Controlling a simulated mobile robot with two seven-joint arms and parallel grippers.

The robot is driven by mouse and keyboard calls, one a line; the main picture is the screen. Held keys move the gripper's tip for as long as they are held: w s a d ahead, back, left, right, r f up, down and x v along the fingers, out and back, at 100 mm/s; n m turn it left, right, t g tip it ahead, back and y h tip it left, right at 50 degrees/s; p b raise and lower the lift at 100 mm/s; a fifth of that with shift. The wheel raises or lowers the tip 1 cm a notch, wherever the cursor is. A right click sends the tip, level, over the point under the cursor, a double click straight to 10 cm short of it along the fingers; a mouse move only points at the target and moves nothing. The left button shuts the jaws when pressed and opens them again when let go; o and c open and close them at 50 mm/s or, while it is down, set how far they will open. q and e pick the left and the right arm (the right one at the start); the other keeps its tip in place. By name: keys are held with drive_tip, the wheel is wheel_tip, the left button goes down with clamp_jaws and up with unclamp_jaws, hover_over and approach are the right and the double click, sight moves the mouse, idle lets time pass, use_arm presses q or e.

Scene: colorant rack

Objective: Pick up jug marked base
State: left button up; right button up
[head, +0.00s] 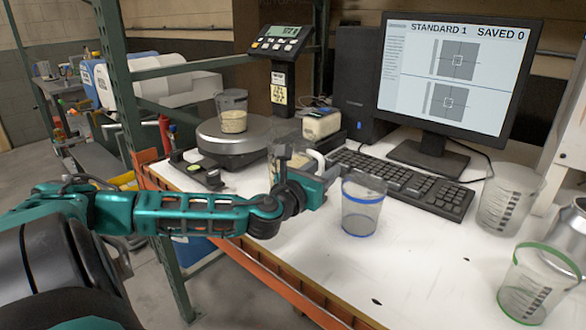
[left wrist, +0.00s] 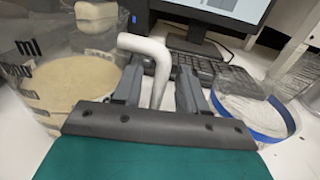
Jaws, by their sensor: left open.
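A clear jug (head: 272,158) with a pale handle (head: 317,160) stands on the white table in front of the scale, partly hidden by my left gripper. In the left wrist view the jug (left wrist: 60,90) holds beige material and shows "ml" markings; I cannot read the word base on it. My left gripper (head: 314,180) is open at the handle. In the left wrist view its fingers (left wrist: 160,78) stand on either side of the white handle (left wrist: 157,58), with gaps visible. My right gripper is not in view.
A blue-rimmed clear cup (head: 362,208) stands just right of my left gripper. The scale (head: 233,140) bears a cup (head: 233,118) of beige material. A keyboard (head: 405,185) and monitor (head: 450,75) are behind. A graduated jug (head: 505,200) and green-rimmed jug (head: 525,290) stand right. The front middle is clear.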

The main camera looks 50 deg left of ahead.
use_arm(q)
clamp_jaws()
idle(0.3)
idle(1.0)
drive_tip(key=shift+r, duration=0.15)
